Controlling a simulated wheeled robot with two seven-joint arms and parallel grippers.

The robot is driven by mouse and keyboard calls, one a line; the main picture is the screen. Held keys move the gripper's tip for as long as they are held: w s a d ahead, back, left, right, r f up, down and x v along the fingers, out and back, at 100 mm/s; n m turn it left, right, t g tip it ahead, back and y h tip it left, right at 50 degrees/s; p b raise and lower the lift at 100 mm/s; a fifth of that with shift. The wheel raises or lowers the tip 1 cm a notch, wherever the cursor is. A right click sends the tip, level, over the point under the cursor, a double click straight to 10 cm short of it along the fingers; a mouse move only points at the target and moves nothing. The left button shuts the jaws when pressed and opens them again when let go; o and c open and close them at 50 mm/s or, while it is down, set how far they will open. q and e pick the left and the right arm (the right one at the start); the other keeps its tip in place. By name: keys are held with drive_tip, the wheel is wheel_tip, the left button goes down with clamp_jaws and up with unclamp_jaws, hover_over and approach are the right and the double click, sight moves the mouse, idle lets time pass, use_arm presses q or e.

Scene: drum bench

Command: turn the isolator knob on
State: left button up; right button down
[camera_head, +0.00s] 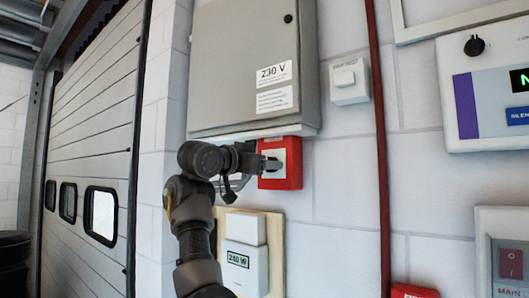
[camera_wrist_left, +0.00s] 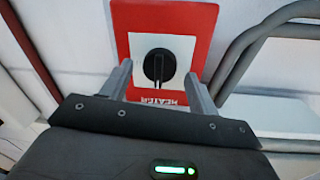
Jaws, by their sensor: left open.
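A red switch box (camera_head: 291,160) with a white face is on the wall under the grey cabinet. In the left wrist view its red plate (camera_wrist_left: 204,22) carries a black round knob (camera_wrist_left: 158,67), with its grip bar upright in the picture and an upside-down label that seems to read HEATER. My left gripper (camera_head: 268,163) is right in front of the box and hides most of the knob in the head view. In the left wrist view its two fingers (camera_wrist_left: 159,72) are open, one on each side of the knob, with gaps between. My right gripper is not in view.
The grey 230 V cabinet (camera_head: 232,65) hangs just above. A white box marked 240 W (camera_head: 243,268) sits below on a wooden board. A small white switch (camera_head: 349,80), a red pipe (camera_head: 380,150) and a control panel with a black knob (camera_head: 474,46) are to the right.

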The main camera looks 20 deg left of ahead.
use_arm(q)
drive_tip(key=shift+w+d, duration=0.2)
drive_tip(key=shift+w, duration=0.1)
drive_tip(key=shift+c, duration=0.2)
drive_tip(key=c, duration=0.9)
drive_tip(key=shift+s+d+f+m+y+b, duration=0.1)
drive_tip(key=shift+m+y+b, duration=0.4)
drive_tip(key=shift+m, duration=3.6)
drive_tip(key=shift+d+m+y+b, duration=0.1)
drive_tip(key=shift+m+y+b, duration=0.35)
drive_tip(key=shift+m, duration=3.65)
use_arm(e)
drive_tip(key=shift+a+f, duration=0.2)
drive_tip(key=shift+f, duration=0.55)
use_arm(q)
drive_tip(key=shift+f, duration=0.1)
